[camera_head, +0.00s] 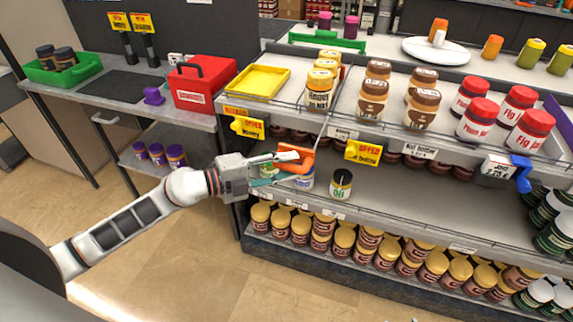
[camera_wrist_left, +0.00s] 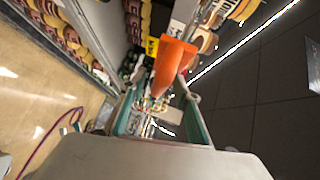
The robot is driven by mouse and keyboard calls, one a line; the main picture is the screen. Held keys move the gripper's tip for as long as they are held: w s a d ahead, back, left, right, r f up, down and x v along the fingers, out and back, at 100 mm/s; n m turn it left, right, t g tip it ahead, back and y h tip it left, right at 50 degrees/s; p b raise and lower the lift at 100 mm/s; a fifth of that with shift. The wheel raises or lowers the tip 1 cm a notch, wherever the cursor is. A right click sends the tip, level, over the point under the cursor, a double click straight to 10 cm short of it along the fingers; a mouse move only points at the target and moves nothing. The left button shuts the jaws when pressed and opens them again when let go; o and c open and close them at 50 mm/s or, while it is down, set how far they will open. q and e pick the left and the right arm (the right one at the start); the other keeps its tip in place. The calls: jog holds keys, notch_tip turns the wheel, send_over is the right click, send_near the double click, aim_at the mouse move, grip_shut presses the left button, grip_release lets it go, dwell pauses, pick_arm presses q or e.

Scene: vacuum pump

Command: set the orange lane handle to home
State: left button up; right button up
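The orange lane handle (camera_head: 303,160) sticks out at the front edge of the upper shelf. My left gripper (camera_head: 288,167) is right at it, coming in from the left, with its two fingers spread apart. In the left wrist view the orange handle (camera_wrist_left: 173,62) shows at the far end of the gripper (camera_wrist_left: 163,88), near the fingertips. The two teal-sided fingers stand apart on either side of the view. I cannot tell whether a fingertip touches the handle.
Yellow handles (camera_head: 245,126) (camera_head: 363,152) and a blue handle (camera_head: 522,178) sit along the same edge. Red-lidded jars (camera_head: 477,119) fill the upper right. The floor (camera_head: 200,270) in front is clear.

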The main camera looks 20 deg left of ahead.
pick_arm(q)
jog(key=shift+d, duration=0.1)
grip_shut()
jog(key=w+b, duration=0.1)
jog(key=w, duration=1.2)
jog(key=shift+w, duration=0.35)
jog(key=shift+d, duration=0.1)
grip_release()
jog(key=shift+w, duration=0.1)
jog(key=shift+d, duration=0.1)
